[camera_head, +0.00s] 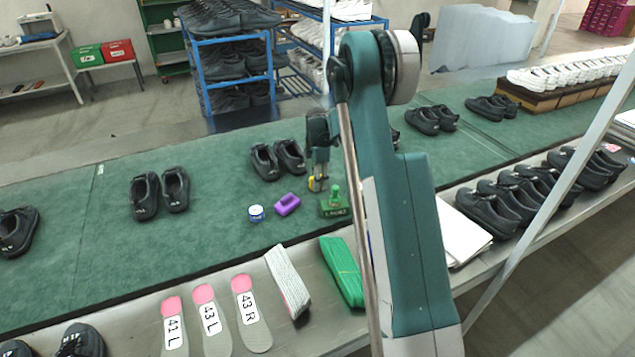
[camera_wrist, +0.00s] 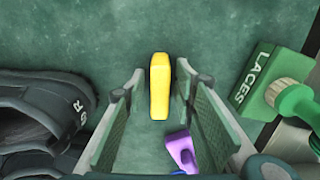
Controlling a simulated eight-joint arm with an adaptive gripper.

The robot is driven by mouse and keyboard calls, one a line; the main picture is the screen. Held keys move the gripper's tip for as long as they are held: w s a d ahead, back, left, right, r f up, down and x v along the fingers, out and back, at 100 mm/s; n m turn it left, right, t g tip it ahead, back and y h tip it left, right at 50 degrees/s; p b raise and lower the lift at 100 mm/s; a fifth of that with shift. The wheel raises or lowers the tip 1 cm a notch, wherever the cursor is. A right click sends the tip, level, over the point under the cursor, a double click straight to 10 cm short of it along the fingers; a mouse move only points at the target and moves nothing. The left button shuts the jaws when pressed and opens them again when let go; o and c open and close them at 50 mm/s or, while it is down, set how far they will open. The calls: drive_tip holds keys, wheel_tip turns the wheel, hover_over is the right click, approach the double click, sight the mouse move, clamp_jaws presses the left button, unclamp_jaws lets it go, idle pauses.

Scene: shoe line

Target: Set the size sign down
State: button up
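My gripper (camera_head: 319,178) is low over the green belt, pointing down. A yellow piece (camera_head: 311,184) is at its fingertips. In the wrist view, the yellow piece (camera_wrist: 160,86) is between my open fingers (camera_wrist: 160,88), with a narrow gap on each side. I take it for the size sign, but no size mark on it can be read. It appears to stand on the belt, though its foot is hard to see.
A purple object (camera_head: 287,204), a small blue-and-white tin (camera_head: 256,212) and a black shoe pair (camera_head: 278,160) are left. Labelled insoles (camera_head: 250,312) lie on the front ledge.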

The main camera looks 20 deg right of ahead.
drive_tip(key=shift+r, duration=0.1)
wheel_tip(320, 180, up, 12)
drive_tip(key=shift+r+p, duration=0.1)
drive_tip(key=shift+p, duration=0.9)
